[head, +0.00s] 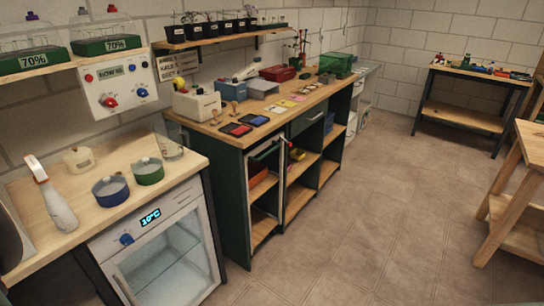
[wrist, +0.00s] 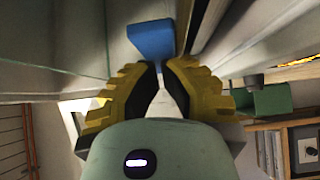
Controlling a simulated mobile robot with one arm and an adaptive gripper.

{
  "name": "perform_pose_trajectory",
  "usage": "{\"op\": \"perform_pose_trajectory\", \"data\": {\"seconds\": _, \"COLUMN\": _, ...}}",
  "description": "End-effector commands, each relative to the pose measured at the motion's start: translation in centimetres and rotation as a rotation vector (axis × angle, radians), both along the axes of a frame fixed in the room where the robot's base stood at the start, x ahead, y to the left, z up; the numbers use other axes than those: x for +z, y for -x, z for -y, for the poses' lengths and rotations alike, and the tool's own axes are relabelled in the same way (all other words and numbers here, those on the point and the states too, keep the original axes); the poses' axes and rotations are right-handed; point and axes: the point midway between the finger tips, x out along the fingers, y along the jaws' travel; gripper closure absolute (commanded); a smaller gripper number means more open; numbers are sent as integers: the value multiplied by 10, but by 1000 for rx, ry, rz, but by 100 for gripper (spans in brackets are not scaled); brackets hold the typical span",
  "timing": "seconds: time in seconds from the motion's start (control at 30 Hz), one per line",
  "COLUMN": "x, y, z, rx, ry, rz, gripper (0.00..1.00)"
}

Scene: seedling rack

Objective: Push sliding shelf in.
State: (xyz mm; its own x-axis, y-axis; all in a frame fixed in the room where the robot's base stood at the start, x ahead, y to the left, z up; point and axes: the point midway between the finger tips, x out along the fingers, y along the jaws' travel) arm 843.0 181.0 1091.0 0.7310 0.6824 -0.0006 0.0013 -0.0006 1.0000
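No shelf is clearly seen pulled out, so I cannot tell which one is the sliding shelf. The dark green cabinet (head: 236,190) under the long bench has open compartments with wooden shelves (head: 299,202). A pale upright edge and a green handle-like bar (head: 265,152) show at its nearest compartment. My gripper (wrist: 160,68) shows in the wrist view with yellow and black fingers. Its tips are close together with a narrow pale strip between them, and nothing is clearly held. A blue object (wrist: 151,39) lies beyond the tips.
A small glass-door incubator (head: 165,245) stands front left, with a spray bottle (head: 50,195) and pots on top. A wall shelf (head: 220,39) carries seedlings. Wooden tables stand at the right (head: 515,190) and back right (head: 465,118). The tiled floor (head: 375,220) between is clear.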

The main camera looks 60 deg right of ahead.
Motion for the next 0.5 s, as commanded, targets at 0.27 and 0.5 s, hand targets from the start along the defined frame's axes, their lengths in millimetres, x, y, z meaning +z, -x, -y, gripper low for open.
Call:
{"op": "perform_pose_trajectory", "data": {"seconds": 0.27, "x": -1, "y": -13, "z": 2, "rx": -1, "ry": -1, "rz": 2, "gripper": 100}}
{"op": "perform_pose_trajectory", "data": {"seconds": 0.5, "x": 1, "y": -16, "z": 2, "rx": -2, "ry": 1, "rz": 2, "gripper": 100}}
